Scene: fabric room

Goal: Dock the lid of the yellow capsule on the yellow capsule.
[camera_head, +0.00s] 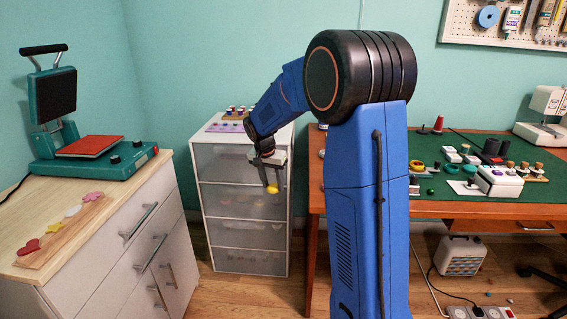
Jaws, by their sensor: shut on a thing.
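My gripper (271,184) points down in front of the white drawer unit (199,191), with my blue arm reaching from the right. It is shut on a small yellow piece (273,189) at its fingertips. At this size I cannot tell whether this piece is the lid or the capsule body. No other part of the yellow capsule can be made out for certain; my arm hides part of the table.
A green-topped table (455,202) at right holds several small parts and a white box (500,184). A purple rack (224,127) stands on the drawer unit. At left, a teal heat press (95,158) and a wooden board (60,240) sit on a cabinet.

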